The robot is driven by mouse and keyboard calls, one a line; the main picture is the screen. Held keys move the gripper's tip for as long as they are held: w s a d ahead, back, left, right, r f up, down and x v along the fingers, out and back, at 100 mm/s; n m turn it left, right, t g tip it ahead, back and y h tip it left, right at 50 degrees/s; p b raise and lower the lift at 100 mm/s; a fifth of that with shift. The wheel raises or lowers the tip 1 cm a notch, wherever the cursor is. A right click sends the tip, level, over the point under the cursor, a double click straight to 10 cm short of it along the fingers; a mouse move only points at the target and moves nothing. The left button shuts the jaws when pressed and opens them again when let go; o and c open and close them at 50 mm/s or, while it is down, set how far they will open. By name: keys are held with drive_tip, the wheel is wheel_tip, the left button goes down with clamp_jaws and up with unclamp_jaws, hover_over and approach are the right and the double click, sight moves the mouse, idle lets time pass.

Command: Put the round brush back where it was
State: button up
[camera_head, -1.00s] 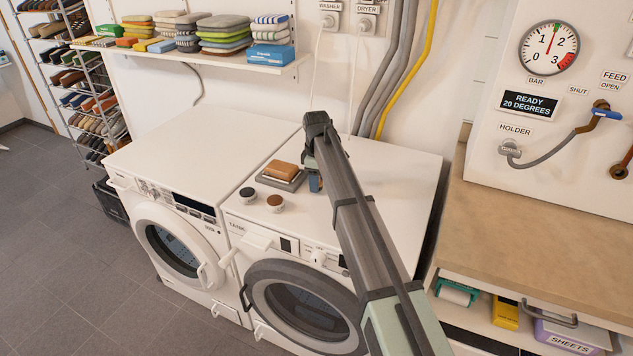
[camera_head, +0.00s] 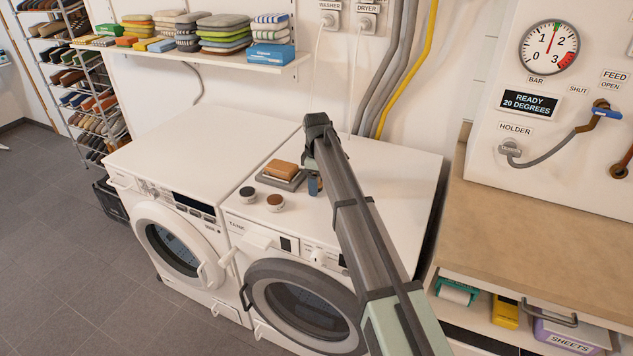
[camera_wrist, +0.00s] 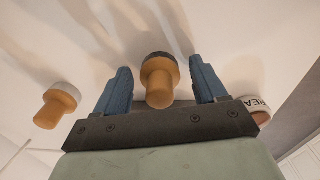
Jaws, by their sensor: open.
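In the wrist view, a round brush (camera_wrist: 158,82) with an orange-brown wooden knob and a dark head is between the two blue fingers of my gripper (camera_wrist: 160,84). The fingers are apart, with a gap showing on each side of the brush. A second round brush (camera_wrist: 57,104), with a pale head and a similar wooden knob, is left of the fingers. In the head view my gripper (camera_head: 314,184) is low over the right-hand machine's top, mostly hidden by my arm. I cannot make out either round brush there.
A brown block (camera_head: 281,169) lies on a grey tray left of my gripper. Two small tins, one dark-topped (camera_head: 247,194) and one brown-topped (camera_head: 275,202), stand in front of it. A lettered tin (camera_wrist: 258,106) is close right of my fingers. The left machine's top (camera_head: 205,145) is clear.

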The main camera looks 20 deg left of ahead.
wheel_tip(320, 180, up, 12)
drive_tip(key=shift+r, duration=0.15)
idle(0.4)
drive_tip(key=shift+s, duration=0.1)
